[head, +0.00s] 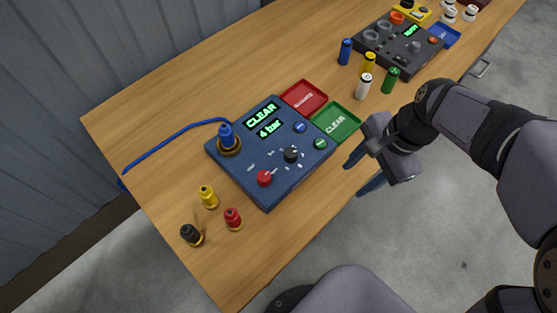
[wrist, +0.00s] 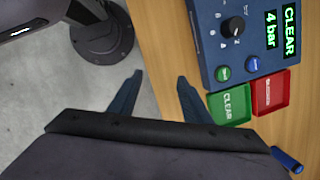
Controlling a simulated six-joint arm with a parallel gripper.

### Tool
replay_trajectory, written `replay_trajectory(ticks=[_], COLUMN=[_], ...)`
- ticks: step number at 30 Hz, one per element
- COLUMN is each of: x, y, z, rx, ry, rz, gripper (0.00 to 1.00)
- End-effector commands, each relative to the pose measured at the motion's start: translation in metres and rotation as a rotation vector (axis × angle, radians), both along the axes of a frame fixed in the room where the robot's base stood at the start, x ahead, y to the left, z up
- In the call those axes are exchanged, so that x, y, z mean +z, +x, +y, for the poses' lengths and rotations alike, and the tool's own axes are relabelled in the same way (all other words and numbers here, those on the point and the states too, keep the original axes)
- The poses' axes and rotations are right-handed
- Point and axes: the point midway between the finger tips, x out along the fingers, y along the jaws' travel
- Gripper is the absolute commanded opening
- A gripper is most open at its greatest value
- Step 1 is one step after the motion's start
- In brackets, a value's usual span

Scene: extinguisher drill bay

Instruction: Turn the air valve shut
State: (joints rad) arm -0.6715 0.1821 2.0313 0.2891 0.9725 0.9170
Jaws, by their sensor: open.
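The navy control panel (head: 240,165) lies on the table, its screen (head: 266,121) reading "CLEAR" and "4 bar". It carries a red knob (head: 264,178) and a black knob (head: 291,155) with marks around it. I cannot read which one is labelled as the air valve. The black knob also shows in the wrist view (wrist: 232,27); the red knob is outside that view. A blue fitting (head: 227,137) with a hose stands at the panel's far left corner. My gripper (head: 360,173) is open and empty by the table's front edge, right of the panel; its fingers also show in the wrist view (wrist: 160,78).
Red (head: 304,97) and green (head: 336,122) trays adjoin the panel. Yellow (head: 209,197), red (head: 233,219) and black (head: 191,235) fittings stand at front left. Several coloured cylinders (head: 362,86) and a second, dark panel (head: 398,45) stand at the right.

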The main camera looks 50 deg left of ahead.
Motion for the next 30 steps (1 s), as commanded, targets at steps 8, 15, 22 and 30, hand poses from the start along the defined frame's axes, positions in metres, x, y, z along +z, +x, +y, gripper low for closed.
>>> replay_trajectory(ticks=[8, 15, 22, 30], x=[0.046, 0.055, 0.050, 0.021], y=[-0.079, -0.107, -0.110, -0.121], z=[0.113, 0.138, 0.140, 0.144], rx=[-0.119, -0.160, -0.163, -0.160], ry=[-0.018, -0.037, -0.037, -0.040], rz=[0.165, 0.216, 0.218, 0.218], gripper=[0.44, 0.44, 0.44, 0.44])
